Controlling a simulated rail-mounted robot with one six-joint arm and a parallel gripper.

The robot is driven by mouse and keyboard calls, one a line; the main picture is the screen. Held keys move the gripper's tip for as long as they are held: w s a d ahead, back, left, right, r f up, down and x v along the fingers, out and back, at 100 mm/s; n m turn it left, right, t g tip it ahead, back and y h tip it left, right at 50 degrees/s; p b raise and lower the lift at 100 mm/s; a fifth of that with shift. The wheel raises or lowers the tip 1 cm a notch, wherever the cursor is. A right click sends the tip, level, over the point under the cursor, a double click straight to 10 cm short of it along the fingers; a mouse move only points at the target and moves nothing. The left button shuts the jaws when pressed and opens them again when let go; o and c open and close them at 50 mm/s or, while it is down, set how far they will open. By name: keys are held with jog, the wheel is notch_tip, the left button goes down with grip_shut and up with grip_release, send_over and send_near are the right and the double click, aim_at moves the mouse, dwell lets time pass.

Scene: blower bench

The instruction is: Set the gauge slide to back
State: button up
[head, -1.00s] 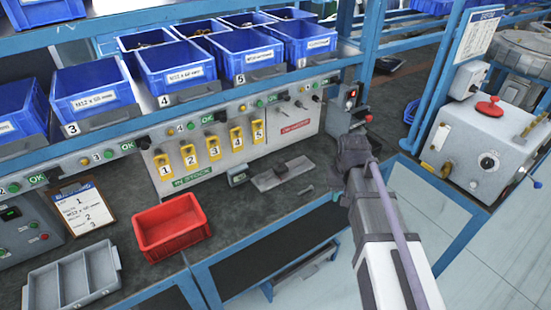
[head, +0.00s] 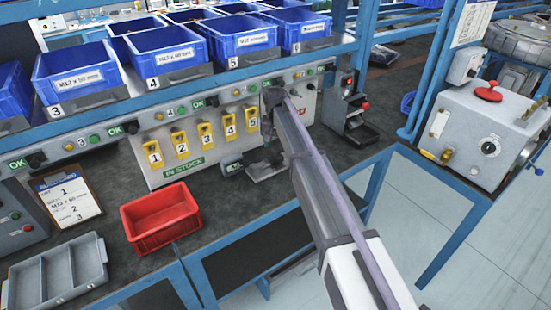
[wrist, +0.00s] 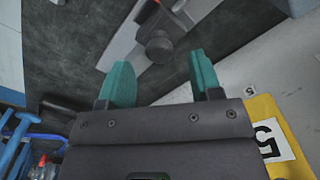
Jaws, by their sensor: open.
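The gauge slide is a pale metal plate with a dark block and a round dark knob (wrist: 160,46). In the head view its plate (head: 262,173) lies on the bench, largely hidden behind my gripper and arm. In the wrist view my gripper (wrist: 160,78) is open, with two teal fingers apart and nothing between them. The knob appears just beyond the fingertips, roughly centred between them; I see no contact. In the head view my gripper (head: 266,155) points down over the gauge; its fingertips are hard to make out.
A small grey readout (head: 233,167) stands left of the gauge. Behind is a panel with yellow numbered holders (head: 205,138); holder 5 (wrist: 268,140) is close in the wrist view. A red bin (head: 161,218) sits front left. A dark device (head: 350,118) stands to the right.

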aim_at(276, 155)
notch_tip(276, 155, down, 2)
jog(key=shift+f+b, duration=0.25)
jog(key=shift+b, duration=0.25)
jog(key=shift+r, duration=0.1)
grip_shut()
